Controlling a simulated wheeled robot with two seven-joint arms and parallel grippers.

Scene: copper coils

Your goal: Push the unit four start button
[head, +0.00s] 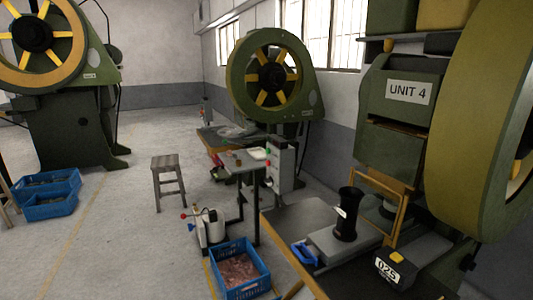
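The unit four machine is a large green press at the right of the head view, with a white "UNIT 4" sign (408,92) on its front. A grey control box (281,165) with small red and green buttons (268,163) stands on a post left of this press, near the middle press. I cannot tell which machine it serves. A dark box labelled "025" (388,272) with a yellow piece (397,257) on top sits at the front of the unit four table. I cannot tell whether that piece is a button. Neither of my grippers is in view.
The unit four table (290,221) bears a black spool-shaped part (348,212) and a blue tray (304,252). A blue crate (240,283) and a small pump (208,226) stand on the floor before it. A stool (167,178) stands left. Open floor (125,235) lies left of the pump.

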